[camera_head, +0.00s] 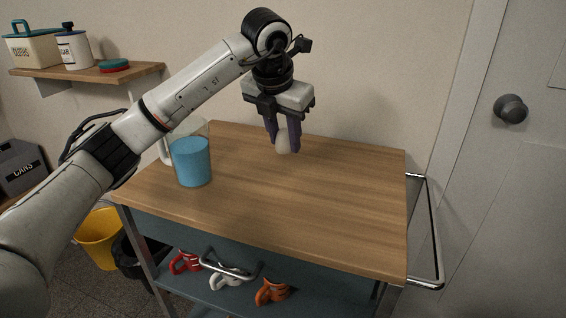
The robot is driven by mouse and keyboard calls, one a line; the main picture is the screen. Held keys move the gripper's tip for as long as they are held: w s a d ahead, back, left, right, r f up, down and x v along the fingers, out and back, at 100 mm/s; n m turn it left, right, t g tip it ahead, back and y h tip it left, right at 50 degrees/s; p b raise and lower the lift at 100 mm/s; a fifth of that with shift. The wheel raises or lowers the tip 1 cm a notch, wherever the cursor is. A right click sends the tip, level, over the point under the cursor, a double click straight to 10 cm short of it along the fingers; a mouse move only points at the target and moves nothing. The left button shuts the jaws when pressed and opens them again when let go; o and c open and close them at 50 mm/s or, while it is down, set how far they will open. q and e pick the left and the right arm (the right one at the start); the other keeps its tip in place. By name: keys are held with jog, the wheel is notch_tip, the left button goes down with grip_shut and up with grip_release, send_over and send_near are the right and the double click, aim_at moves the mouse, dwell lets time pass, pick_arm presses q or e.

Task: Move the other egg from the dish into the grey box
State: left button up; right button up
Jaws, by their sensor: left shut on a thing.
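My left gripper (285,138) points down over the back of the wooden cart top (340,200). Its dark fingers are shut on a small pale object (283,145), mostly hidden between them. It could be an egg, but I cannot tell its full shape, nor whether it touches the wood. I see no dish and no other egg. A dark grey box marked "CANS" (22,168) stands at the far left edge, away from the cart; I cannot see inside it. My right gripper is not in view.
A clear jug with blue contents (192,162) stands at the cart's left, below my left arm. Mugs (272,291) sit on the lower shelf. A wall shelf (90,76) holds containers. A metal rail (436,230) edges the right side. The cart's middle and right are clear.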

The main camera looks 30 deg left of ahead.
pick_arm(q)
jog(key=shift+f, duration=2.6)
jog(key=shift+f+b, duration=0.1)
jog(key=shift+b, duration=0.2)
jog(key=o, duration=0.7)
jog(key=shift+f, duration=0.1)
jog(key=o, duration=0.4)
